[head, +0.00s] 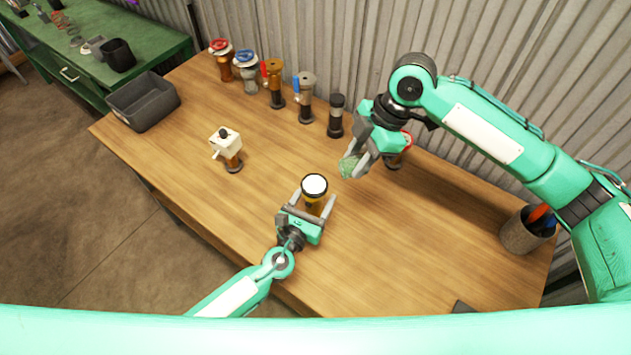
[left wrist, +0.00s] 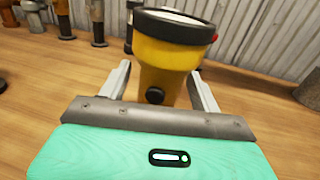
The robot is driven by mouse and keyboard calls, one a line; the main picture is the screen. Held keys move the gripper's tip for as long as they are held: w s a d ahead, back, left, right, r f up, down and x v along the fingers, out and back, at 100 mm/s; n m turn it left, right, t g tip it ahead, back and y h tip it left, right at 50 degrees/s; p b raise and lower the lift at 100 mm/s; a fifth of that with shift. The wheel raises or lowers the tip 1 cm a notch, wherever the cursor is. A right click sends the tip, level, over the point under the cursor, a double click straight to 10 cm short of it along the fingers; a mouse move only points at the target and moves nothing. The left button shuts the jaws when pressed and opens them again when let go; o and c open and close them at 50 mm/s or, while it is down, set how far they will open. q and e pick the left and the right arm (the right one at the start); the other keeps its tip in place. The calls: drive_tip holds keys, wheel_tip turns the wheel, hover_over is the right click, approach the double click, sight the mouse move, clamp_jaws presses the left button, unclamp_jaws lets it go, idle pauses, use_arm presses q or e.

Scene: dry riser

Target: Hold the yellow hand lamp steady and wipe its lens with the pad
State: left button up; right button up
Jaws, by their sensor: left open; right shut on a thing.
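The yellow hand lamp (head: 314,190) stands upright on the wooden table with its white lens facing up. In the left wrist view the lamp (left wrist: 165,72) shows its black rim and a dark button. My left gripper (head: 315,203) is open, with one finger on each side of the lamp's body; it also shows in the left wrist view (left wrist: 160,88). My right gripper (head: 355,164) is shut on the green pad (head: 349,166) and holds it above the table, to the right of the lamp and apart from it.
Several valves and fittings stand along the back, among them a red-topped one (head: 221,60) and a black-topped one (head: 336,116). A white-topped valve (head: 227,149) stands left. A grey bin (head: 144,103) sits at the left end, a cup of tools (head: 526,231) at the right.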

use_arm(q)
drive_tip(key=v, duration=1.2)
drive_tip(key=shift+a, duration=0.15)
